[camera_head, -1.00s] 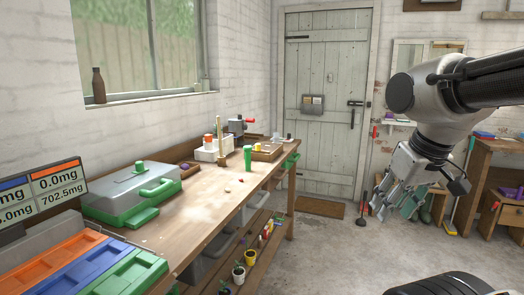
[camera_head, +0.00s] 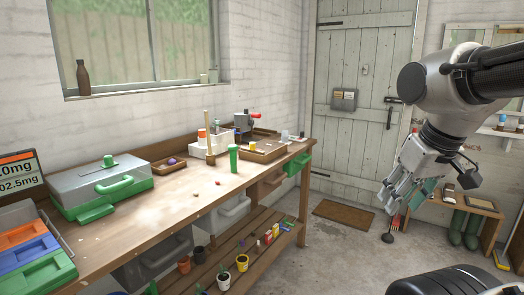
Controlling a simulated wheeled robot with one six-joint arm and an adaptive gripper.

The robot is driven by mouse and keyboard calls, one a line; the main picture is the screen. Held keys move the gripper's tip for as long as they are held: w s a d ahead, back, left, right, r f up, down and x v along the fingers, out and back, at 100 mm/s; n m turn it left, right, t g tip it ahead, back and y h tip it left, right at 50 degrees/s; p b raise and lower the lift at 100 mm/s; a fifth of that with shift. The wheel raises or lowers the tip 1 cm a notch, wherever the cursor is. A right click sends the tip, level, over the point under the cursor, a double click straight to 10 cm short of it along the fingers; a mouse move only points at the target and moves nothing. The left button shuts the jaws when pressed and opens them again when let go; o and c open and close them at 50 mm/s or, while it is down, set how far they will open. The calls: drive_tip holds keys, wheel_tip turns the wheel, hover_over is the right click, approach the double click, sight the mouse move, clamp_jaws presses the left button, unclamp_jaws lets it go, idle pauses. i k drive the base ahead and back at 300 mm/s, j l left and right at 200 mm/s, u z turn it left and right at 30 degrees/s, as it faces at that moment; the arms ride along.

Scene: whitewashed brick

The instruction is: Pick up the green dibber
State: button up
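A green, slightly tapered object (camera_head: 233,158), which looks like the green dibber, stands upright on the wooden workbench (camera_head: 185,197), near its front edge towards the far end. Its lower end is too small to make out. My gripper (camera_head: 402,200) hangs at the right of the picture, over the floor and well away from the bench. Its fingers point down and look spread, with nothing seen between them.
A grey-and-green toolbox (camera_head: 100,185), coloured trays (camera_head: 30,255) and a display (camera_head: 18,172) stand at the bench's near end. Open floor (camera_head: 340,265) lies between bench and arm.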

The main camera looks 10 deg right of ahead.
sight(233, 148)
drive_tip(key=u, duration=0.3)
drive_tip(key=i+l+u, duration=0.25)
drive_tip(key=u, duration=0.2)
drive_tip(key=i+l+u, duration=0.15)
drive_tip(key=l+u, duration=0.25)
drive_tip(key=i+l, duration=0.15)
drive_tip(key=l, duration=0.25)
drive_tip(key=i+l+u, duration=0.1)
drive_tip(key=l, duration=0.3)
drive_tip(key=i+l+u, duration=0.1)
drive_tip(key=l, duration=0.35)
drive_tip(key=i+l, duration=0.2)
drive_tip(key=l, duration=0.25)
drive_tip(key=i+l+u, duration=0.1)
drive_tip(key=l, duration=0.3)
drive_tip(key=i+l, duration=0.15)
drive_tip(key=l, duration=0.3)
drive_tip(key=u, duration=0.05)
